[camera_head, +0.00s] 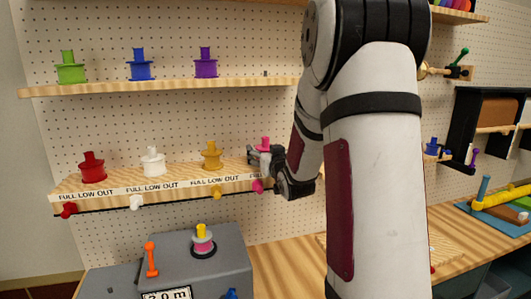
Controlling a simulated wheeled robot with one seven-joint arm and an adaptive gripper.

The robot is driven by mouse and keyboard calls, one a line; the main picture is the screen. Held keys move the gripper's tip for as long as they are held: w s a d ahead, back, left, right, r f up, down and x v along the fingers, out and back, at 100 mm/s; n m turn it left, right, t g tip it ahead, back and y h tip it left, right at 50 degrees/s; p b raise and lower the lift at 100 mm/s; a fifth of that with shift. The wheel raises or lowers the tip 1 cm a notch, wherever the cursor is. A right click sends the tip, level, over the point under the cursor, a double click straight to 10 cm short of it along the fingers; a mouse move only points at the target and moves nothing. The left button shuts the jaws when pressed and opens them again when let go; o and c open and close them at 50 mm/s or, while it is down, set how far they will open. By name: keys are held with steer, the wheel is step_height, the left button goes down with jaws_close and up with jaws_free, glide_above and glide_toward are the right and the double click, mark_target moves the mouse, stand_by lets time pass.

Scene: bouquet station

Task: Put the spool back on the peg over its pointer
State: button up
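My gripper (259,157) is at the right part of the lower shelf, level with the spools. A pink spool (265,142) shows just above and behind its fingers, its lower part hidden by them. I cannot tell whether the fingers are closed on it or whether it sits on a peg. A pink pointer (257,186) is on the shelf front just below. A red spool (92,168), a white spool (153,162) and a yellow spool (212,156) stand on the same shelf, each above a pointer of its colour.
A grey machine (215,268) below carries a pink and yellow piece (203,239) and an orange lever (151,260). Green, blue and purple spools stand on the upper shelf (175,84). My arm hides much of the right side.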

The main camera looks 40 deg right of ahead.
steer(key=shift+r, duration=0.1)
steer(key=shift+r, duration=0.15)
steer(key=f+v, duration=0.1)
steer(key=v, duration=1.1)
steer(key=s+a+n+g+y, duration=0.2)
steer(key=a+g+y, duration=0.15)
steer(key=a, duration=1.05)
steer(key=s+a+n+g+y, duration=0.3)
steer(key=s+a+g, duration=0.3)
steer(key=s+a, duration=0.8)
steer(key=s+y, duration=0.1)
steer(key=s, duration=0.1)
steer(key=shift+s+a+f, duration=0.25)
steer(key=shift+a+f, duration=0.1)
steer(key=shift+f, duration=0.05)
steer(key=shift+g, duration=0.25)
